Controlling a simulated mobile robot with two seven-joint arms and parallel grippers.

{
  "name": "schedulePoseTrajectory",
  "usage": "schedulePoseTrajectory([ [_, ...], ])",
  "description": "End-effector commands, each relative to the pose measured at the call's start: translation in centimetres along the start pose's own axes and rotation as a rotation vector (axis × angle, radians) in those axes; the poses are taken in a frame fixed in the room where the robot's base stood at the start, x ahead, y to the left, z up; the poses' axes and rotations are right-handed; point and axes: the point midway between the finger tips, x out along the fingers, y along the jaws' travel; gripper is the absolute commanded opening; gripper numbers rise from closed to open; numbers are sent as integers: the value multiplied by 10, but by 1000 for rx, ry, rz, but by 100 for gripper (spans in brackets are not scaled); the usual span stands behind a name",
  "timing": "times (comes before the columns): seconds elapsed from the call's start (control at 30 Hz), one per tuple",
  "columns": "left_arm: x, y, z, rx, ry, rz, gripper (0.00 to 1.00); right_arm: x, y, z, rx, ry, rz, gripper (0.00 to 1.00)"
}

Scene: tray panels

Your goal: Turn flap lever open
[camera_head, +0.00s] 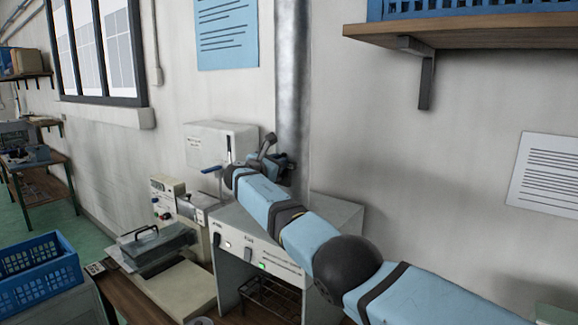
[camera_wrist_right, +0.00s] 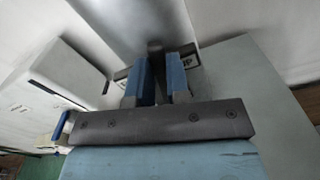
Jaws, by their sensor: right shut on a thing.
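My right gripper (camera_head: 284,164) is at the lower part of a vertical grey metal duct (camera_head: 293,80), partly hidden by my own wrist. In the right wrist view its two blue fingers (camera_wrist_right: 162,72) point at the duct (camera_wrist_right: 135,25) and are closed around a narrow dark part, which looks like the flap lever (camera_wrist_right: 155,47). Most of that part is hidden between the fingers. In the head view a short grey bar with a rounded end (camera_head: 269,142) sticks up beside the gripper; I cannot tell whether it belongs to the lever. My left gripper is not in view.
A white wall box (camera_head: 220,142) with a blue handle (camera_head: 211,169) is just left of the gripper. A wooden shelf (camera_head: 470,31) with a blue crate is at upper right. A blue basket (camera_head: 40,270) is at lower left.

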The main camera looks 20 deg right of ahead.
Motion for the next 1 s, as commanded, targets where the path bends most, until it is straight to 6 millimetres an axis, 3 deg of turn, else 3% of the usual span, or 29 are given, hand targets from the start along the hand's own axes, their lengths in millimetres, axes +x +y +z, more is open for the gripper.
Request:
schedulePoseTrajectory([
  [0.2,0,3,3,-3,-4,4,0,-3,5,1,-101,-5,-1,0],
  [0.5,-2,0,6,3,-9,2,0,-3,5,1,-110,-4,-1,0],
  [0.53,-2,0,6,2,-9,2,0,-3,5,1,-110,-4,-1,19],
  [0.63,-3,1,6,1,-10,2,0,-3,5,1,-110,-4,-2,42],
  [1.0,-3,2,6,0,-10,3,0,-5,5,1,-109,-4,-2,43],
])
